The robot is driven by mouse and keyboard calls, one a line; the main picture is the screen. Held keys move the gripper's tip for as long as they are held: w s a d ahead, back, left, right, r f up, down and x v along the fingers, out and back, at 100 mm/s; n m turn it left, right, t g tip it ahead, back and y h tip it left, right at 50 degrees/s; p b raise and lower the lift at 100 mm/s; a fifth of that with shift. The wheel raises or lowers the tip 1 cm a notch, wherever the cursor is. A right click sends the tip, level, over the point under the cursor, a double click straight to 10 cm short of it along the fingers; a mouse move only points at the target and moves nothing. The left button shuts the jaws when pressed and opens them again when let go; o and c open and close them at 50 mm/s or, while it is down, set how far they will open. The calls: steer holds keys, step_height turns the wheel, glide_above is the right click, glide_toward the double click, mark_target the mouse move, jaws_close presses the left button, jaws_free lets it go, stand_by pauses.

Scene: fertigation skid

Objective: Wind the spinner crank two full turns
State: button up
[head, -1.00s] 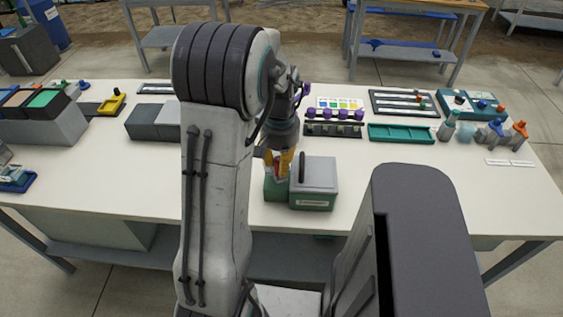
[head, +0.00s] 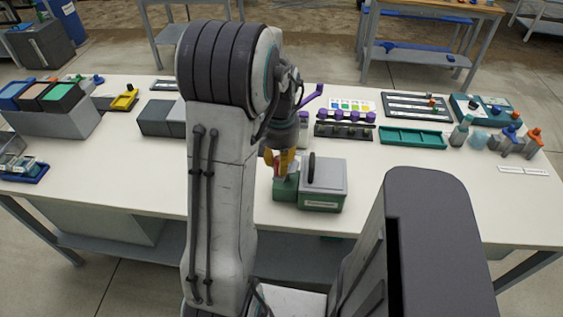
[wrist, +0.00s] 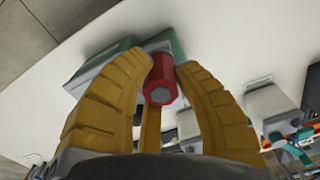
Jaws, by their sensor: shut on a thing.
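The spinner is a green box (head: 323,198) with a grey lid and a dark upright handle (head: 312,167); a smaller green block adjoins its left side. My gripper (head: 281,166) is over that block, its yellow fingers pointing down. In the wrist view my gripper (wrist: 160,80) closes around a red hexagonal knob (wrist: 160,78), which I take to be the crank's grip. The knob sits between the fingers. The crank arm below it is hidden, so its angle cannot be told. The green housing (wrist: 108,62) shows behind the fingers.
Grey blocks (head: 160,118) stand left of my arm. A teal tray (head: 413,137), a purple-topped rack (head: 345,118) and several bottles (head: 515,142) lie to the right. The white table (head: 415,162) is clear right of the spinner.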

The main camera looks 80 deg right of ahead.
steer(key=shift+w+d, duration=0.2)
steer(key=shift+w, duration=0.35)
steer(key=shift+w+d, duration=0.15)
steer(key=shift+w, duration=0.4)
steer(key=shift+d, duration=0.1)
steer(key=shift+w+d+p, duration=0.65)
steer(key=shift+w+d, duration=0.1)
steer(key=shift+d, duration=0.2)
steer(key=shift+w+d+p, duration=0.1)
steer(key=shift+d+p, duration=0.45)
steer(key=shift+d, duration=0.65)
